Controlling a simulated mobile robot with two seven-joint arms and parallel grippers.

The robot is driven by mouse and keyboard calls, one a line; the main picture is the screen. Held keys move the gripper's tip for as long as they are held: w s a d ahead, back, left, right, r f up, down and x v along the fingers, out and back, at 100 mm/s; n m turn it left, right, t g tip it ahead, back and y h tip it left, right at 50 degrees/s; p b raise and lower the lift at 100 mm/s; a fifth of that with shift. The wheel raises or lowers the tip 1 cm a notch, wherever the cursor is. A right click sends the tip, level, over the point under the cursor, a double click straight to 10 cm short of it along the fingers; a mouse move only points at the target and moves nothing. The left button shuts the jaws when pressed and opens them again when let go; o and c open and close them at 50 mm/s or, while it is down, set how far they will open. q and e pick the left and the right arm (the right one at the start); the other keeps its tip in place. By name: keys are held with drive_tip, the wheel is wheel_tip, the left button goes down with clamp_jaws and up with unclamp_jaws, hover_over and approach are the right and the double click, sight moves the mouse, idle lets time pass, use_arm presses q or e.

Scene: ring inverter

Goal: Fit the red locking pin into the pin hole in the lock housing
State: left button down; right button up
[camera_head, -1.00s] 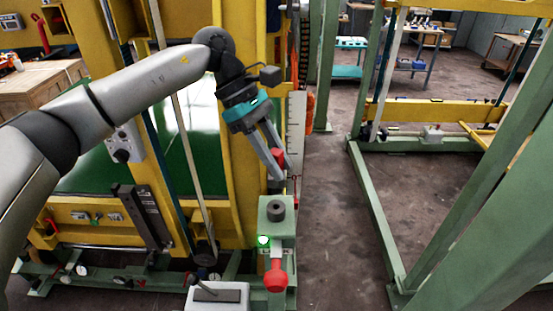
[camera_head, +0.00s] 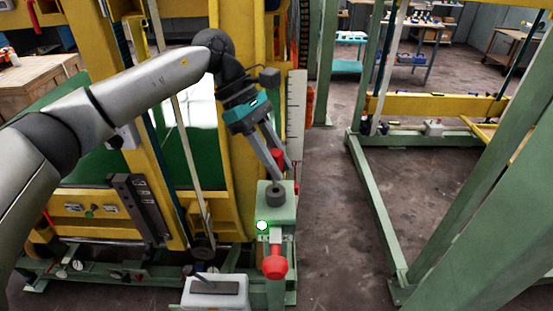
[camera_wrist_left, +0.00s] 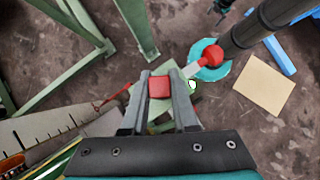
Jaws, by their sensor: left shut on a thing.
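The red locking pin (camera_head: 277,157) is held between the fingers of my left gripper (camera_head: 279,172). In the left wrist view its square red head (camera_wrist_left: 159,87) sits between the two fingertips of the gripper (camera_wrist_left: 160,90). The green lock housing (camera_head: 285,215) stands just below, with a dark round collar (camera_head: 275,195) on its top. The fingertips are right above the collar in the head view. The pin's lower end and the hole are hidden, so I cannot tell whether the pin has entered. My right gripper is not in view.
A red-knobbed lever (camera_head: 275,263) and a lit green lamp (camera_head: 262,225) are on the housing's front. A white box (camera_head: 215,292) stands at front left. A ruler-like scale (camera_head: 297,115) rises behind the gripper. Floor to the right is open up to a green frame (camera_head: 375,215).

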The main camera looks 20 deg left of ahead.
use_arm(q)
drive_tip(key=shift+b, duration=0.7)
idle(1.4)
drive_tip(key=shift+f+b, duration=1.85)
drive_tip(key=shift+f, duration=0.2)
drive_tip(key=c, duration=0.6)
unclamp_jaws()
drive_tip(key=v, duration=1.5)
drive_tip(key=shift+a, duration=0.1)
